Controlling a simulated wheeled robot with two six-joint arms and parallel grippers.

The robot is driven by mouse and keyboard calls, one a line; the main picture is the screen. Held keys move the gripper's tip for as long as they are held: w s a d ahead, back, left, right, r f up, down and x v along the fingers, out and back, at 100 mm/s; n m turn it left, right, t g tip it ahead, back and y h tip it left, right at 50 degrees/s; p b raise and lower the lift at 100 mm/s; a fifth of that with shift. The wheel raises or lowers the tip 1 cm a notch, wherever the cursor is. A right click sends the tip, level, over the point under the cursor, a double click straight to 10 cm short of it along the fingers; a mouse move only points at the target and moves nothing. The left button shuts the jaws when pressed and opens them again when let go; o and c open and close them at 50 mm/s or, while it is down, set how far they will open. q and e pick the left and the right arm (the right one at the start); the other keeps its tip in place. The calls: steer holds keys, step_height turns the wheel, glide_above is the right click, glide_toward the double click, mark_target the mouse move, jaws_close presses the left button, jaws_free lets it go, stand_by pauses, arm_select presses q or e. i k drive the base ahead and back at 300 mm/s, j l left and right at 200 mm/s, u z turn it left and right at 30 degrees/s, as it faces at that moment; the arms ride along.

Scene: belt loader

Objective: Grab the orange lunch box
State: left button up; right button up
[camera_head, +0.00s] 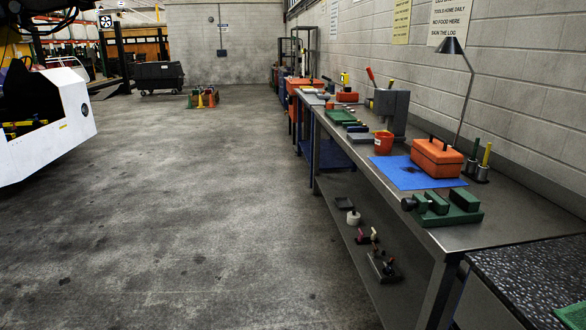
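The orange lunch box (437,158), with a dark handle on its lid, stands upright on the steel workbench (509,229) at the right. It rests on or at the edge of a blue mat (398,173). Neither of my grippers shows in the head view, so nothing of mine is near the box. Its front and top are in plain view.
A green vise (452,212) sits in front of the box. An orange cup (383,142), a lamp (467,75) and tool holders (482,172) stand around it. A dark speckled counter (530,277) is at the lower right. The concrete floor left of the bench is clear.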

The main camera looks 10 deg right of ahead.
mark_target(438, 160)
steer(key=i+z, duration=0.45)
steer(key=i+j+z, duration=0.3)
steer(key=i+z, duration=0.2)
steer(key=i+j+z, duration=0.45)
